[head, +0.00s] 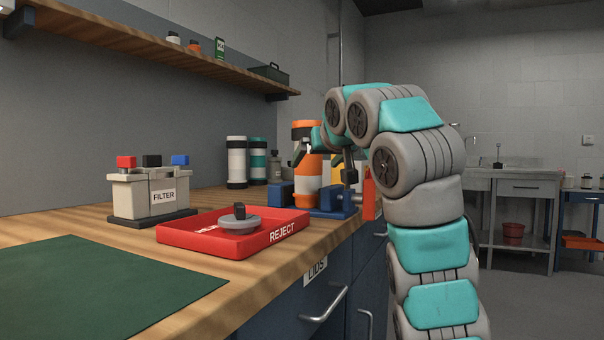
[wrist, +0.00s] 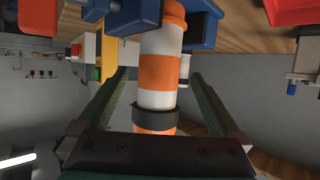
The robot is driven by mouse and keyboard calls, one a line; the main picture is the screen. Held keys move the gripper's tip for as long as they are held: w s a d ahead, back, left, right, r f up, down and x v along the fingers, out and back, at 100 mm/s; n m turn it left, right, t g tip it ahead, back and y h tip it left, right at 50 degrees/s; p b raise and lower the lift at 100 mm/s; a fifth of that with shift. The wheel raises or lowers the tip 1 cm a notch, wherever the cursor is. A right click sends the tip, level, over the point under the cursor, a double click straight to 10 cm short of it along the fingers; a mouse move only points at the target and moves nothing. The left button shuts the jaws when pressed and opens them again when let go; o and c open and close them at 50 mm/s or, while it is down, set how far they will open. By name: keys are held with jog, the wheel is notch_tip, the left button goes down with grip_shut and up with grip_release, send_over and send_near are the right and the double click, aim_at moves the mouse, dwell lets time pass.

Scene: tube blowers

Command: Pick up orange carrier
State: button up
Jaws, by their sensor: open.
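The orange carrier (head: 308,170) is an upright cylinder with orange and white bands and a dark collar near its top. It stands in a blue holder (head: 330,206) near the front edge of the wooden counter. In the wrist view the carrier (wrist: 160,72) appears upside down, between the two fingers of my open gripper (wrist: 158,76). A gap shows on each side, so the fingers do not look closed on it. In the head view my gripper (head: 322,158) is at the carrier's upper part, partly hidden by my arm.
A red REJECT tray (head: 176,238) holding a grey lid (head: 239,222) lies left of the holder. A FILTER block (head: 130,195) stands behind it. White-banded (head: 237,160) and teal-banded (head: 258,160) cylinders stand at the back. A green mat (head: 100,290) covers the front left.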

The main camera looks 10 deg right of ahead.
aim_at(308, 169)
jog(key=shift+r+p+x, duration=0.15)
jog(key=shift+p+x, duration=0.05)
jog(key=shift+x, duration=1.65)
jog(key=shift+r+p+x, duration=0.15)
jog(key=shift+p+x, duration=0.05)
jog(key=shift+x, duration=1.6)
jog(key=shift+w, duration=0.15)
jog(key=shift+c, duration=0.2)
jog(key=c, duration=1.4)
